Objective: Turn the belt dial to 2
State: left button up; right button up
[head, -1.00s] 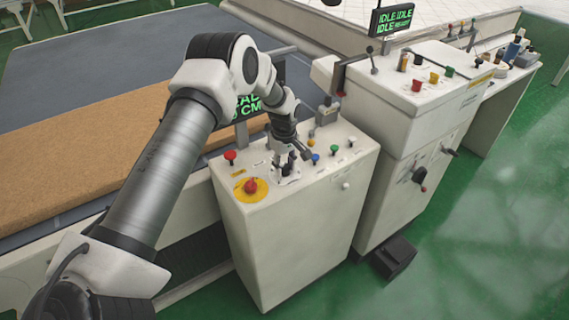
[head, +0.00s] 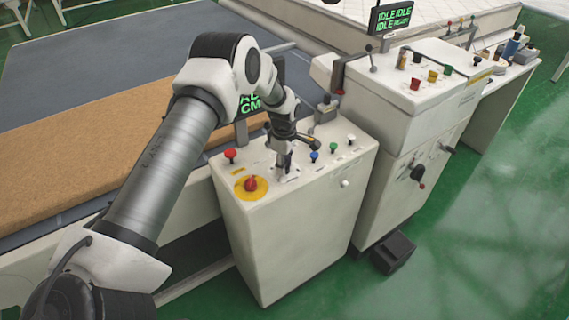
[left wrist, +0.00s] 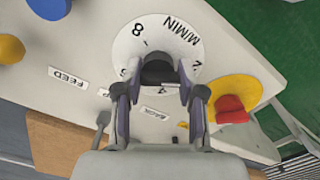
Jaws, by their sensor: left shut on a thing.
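The belt dial (left wrist: 151,32) is a white disc printed with M/MIN and numbers including 8 and 2, with a black knob (left wrist: 158,70) at its middle. My left gripper (left wrist: 158,92) is shut on this knob from above, a finger on each side. The fingers hide part of the scale, and I cannot tell which number the knob points to. In the head view my left gripper (head: 283,172) reaches straight down onto the top of the white control box (head: 300,235) and mostly covers the dial. My right gripper is not in view.
A red emergency button on a yellow disc (head: 251,186) sits close beside the gripper. A red knob (head: 230,156) and blue (head: 314,156), green (head: 333,147) and white (head: 351,139) buttons share the panel. A foam slab (head: 110,145) lies on the conveyor behind.

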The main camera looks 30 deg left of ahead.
pick_arm(q)
jog(key=shift+s+f, duration=0.1)
jog(key=shift+f, duration=0.05)
jog(key=o, duration=1.2)
jog(key=shift+c, duration=0.2)
notch_tip(320, 180, up, 12)
jog(key=shift+a, duration=0.1)
